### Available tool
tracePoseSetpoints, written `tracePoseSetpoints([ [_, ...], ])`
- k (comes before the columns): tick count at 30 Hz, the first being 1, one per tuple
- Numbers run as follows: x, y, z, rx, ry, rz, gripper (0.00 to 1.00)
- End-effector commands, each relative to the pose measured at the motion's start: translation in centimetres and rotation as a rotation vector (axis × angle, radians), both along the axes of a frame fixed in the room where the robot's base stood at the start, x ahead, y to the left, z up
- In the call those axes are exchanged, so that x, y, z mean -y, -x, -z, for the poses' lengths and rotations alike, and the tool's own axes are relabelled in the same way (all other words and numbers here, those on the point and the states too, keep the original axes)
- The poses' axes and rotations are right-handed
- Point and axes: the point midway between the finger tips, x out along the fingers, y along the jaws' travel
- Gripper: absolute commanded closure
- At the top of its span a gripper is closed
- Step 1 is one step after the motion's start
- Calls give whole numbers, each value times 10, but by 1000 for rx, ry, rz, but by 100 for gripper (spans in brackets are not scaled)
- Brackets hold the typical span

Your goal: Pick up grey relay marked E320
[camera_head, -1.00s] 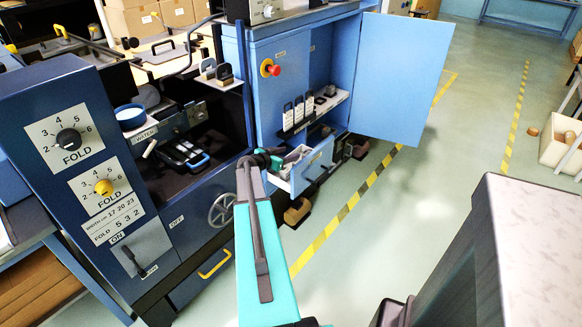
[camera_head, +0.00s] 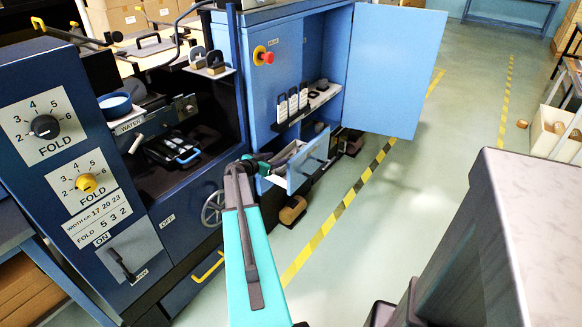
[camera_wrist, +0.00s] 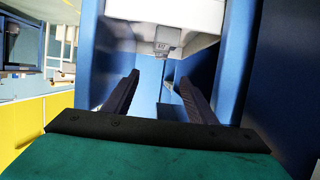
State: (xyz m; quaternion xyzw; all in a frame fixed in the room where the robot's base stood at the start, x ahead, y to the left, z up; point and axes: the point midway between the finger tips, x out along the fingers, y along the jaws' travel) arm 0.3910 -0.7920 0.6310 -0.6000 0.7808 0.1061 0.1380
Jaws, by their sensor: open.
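In the wrist view, my gripper (camera_wrist: 160,88) is open, with two dark fingers apart and nothing between them. A small grey block (camera_wrist: 163,50) with a dark marking shows just beyond the fingertips, against a white surface. The marking is too small to read, so I cannot tell whether it is the relay E320. In the head view, my gripper end (camera_head: 262,160) is beside the open drawer (camera_head: 285,182) of the blue cabinet. Its fingers are too small to make out there. The drawer's contents are mostly hidden.
The blue cabinet's door (camera_head: 395,70) stands open to the right. Its shelf (camera_head: 325,96) holds small dark items, with several white-labelled pieces (camera_head: 292,103) at its front. A machine with fold dials (camera_head: 45,127) stands left. The floor beyond the yellow-black tape (camera_head: 345,205) is mostly clear.

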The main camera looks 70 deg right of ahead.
Motion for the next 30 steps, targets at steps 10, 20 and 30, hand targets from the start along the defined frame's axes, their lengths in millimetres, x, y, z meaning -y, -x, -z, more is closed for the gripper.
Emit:
tracePoseSetpoints([
  [10,0,-1,20,0,0,-1,48],
  [20,0,-1,19,-1,0,-1,48],
  [30,25,5,29,1,-1,-1,48],
])
